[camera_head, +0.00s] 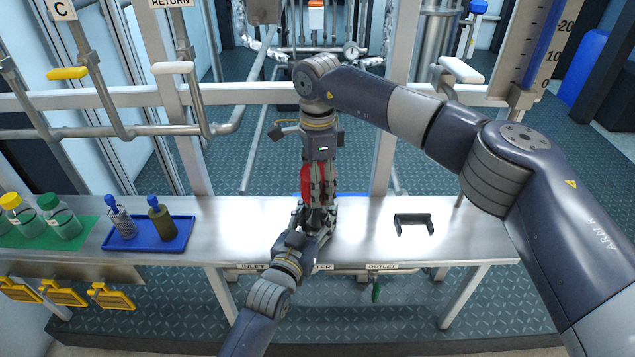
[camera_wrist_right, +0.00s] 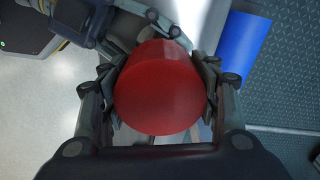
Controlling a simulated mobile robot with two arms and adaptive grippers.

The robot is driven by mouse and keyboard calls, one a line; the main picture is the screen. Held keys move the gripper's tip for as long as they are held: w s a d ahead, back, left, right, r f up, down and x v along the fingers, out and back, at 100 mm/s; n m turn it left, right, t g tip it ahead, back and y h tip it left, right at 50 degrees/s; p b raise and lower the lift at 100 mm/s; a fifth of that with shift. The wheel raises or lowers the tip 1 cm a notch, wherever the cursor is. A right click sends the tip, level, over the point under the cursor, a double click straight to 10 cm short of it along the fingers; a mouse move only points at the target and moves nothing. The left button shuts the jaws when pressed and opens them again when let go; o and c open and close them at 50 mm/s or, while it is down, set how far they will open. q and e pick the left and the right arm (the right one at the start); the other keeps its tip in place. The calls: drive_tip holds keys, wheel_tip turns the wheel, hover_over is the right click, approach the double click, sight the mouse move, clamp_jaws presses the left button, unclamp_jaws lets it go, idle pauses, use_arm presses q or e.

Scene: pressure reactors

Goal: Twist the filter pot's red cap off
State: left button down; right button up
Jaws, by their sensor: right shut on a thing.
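The red cap (camera_wrist_right: 158,88) fills the middle of the right wrist view, seen from above as a round, smooth top. In the head view part of it (camera_head: 306,181) shows between my right gripper's fingers. My right gripper (camera_head: 320,199) points down over the bench, its fingers shut on the cap from two sides. My left gripper (camera_head: 313,219) reaches in low from the front, just below the right one. Part of it also shows at the upper left of the right wrist view (camera_wrist_right: 150,28). The filter pot's body is hidden by the grippers, as is the left gripper's hold.
A blue tray (camera_head: 126,243) with two small bottles stands left on the metal bench (camera_head: 240,240). Green- and yellow-capped bottles (camera_head: 60,218) are farther left. A dark bracket (camera_head: 412,223) lies on the right. Pipes and a rail (camera_head: 250,92) run behind. The bench is clear between tray and grippers.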

drive_tip(key=shift+r, duration=0.15)
idle(0.5)
drive_tip(key=shift+r, duration=0.95)
drive_tip(key=shift+r, duration=0.1)
drive_tip(key=shift+r, duration=1.95)
use_arm(q)
drive_tip(key=c, duration=0.7)
unclamp_jaws()
drive_tip(key=shift+c, duration=0.2)
